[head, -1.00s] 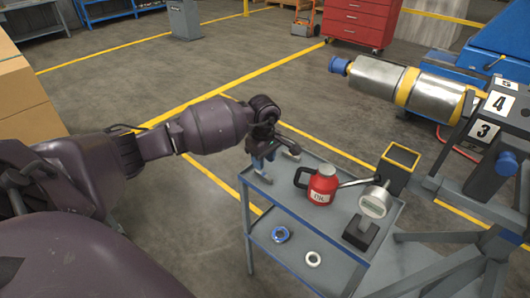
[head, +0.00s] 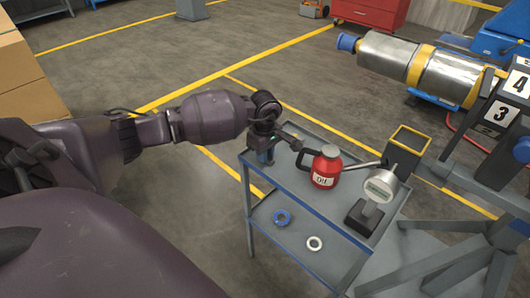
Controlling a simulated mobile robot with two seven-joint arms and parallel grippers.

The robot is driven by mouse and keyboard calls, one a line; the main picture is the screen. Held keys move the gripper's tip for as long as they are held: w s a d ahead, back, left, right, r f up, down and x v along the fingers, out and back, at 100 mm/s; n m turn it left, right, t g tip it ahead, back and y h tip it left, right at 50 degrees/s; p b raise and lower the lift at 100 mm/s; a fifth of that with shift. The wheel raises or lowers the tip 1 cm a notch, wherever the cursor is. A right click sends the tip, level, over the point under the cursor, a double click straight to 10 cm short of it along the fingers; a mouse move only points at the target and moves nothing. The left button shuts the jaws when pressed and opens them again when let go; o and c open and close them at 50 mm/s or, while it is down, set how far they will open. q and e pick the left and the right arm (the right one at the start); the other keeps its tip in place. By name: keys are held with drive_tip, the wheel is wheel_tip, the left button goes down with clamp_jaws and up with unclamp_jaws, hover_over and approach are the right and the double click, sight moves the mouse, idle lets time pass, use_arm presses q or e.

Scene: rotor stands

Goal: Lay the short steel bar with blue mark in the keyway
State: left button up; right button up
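My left gripper (head: 277,150) is over the back left corner of the grey cart's top, left of the red oil can. I cannot make out its fingertips well enough to tell whether they are apart or shut on something. I cannot pick out the short steel bar with the blue mark. The large steel rotor (head: 388,54), with a blue end cap and a yellow band, lies across its stand at the upper right, well away from my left gripper. No keyway can be made out on it. My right gripper is not in view.
Stand legs crowd the right.

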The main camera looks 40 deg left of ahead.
use_arm(q)
drive_tip(key=shift+r, duration=0.1)
drive_tip(key=shift+c, duration=0.7)
drive_tip(key=shift+r+p, duration=1)
drive_tip(key=shift+r, duration=1.95)
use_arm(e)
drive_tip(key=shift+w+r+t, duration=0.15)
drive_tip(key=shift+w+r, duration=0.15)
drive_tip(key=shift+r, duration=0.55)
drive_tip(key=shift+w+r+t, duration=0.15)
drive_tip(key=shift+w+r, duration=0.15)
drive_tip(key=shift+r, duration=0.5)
